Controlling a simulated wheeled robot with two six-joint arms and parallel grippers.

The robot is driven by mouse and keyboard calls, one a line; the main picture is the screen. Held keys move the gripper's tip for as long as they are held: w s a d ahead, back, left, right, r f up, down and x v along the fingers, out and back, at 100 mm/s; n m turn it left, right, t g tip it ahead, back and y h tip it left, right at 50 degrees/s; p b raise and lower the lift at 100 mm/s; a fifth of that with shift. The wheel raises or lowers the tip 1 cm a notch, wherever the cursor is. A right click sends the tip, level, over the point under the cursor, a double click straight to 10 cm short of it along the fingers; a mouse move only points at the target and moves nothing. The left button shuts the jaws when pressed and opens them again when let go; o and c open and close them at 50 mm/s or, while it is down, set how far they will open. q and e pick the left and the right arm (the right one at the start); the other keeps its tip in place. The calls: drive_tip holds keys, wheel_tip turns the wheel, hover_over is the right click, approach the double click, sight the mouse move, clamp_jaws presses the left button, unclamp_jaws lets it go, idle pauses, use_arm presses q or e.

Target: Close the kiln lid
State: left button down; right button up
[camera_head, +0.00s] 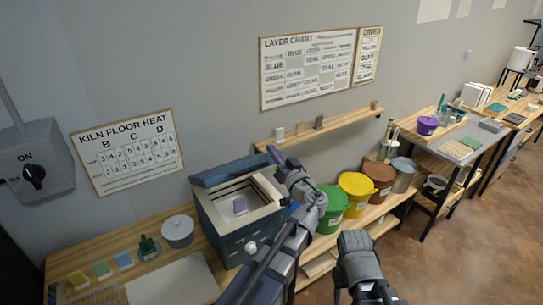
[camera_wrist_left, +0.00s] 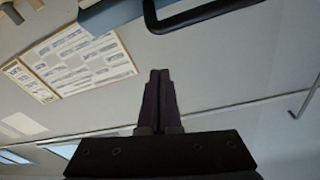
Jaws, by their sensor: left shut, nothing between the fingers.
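The kiln (camera_head: 235,246) is a blue box on the bench, with a pale rim and an open top. Its blue lid (camera_head: 222,172) stands raised along the back, by the wall. My left gripper (camera_head: 271,153) is shut and empty, just right of the lid at the kiln's back right. In the left wrist view its fingers (camera_wrist_left: 158,95) are together, and a blue edge, seemingly the lid (camera_wrist_left: 108,14), shows at the top. My right arm shows at the bottom; its fingertips cannot be made out.
A small shelf (camera_head: 325,126) runs along the wall behind. A switch box (camera_head: 35,170) is at the far left.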

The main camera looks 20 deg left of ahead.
use_arm(q)
drive_tip(key=f+b, duration=0.2)
drive_tip(key=a+f+b, duration=0.1)
drive_tip(key=shift+s+f+b, duration=0.25)
drive_tip(key=shift+f+b, duration=0.05)
drive_tip(key=shift+b, duration=0.05)
drive_tip(key=shift+d, duration=0.1)
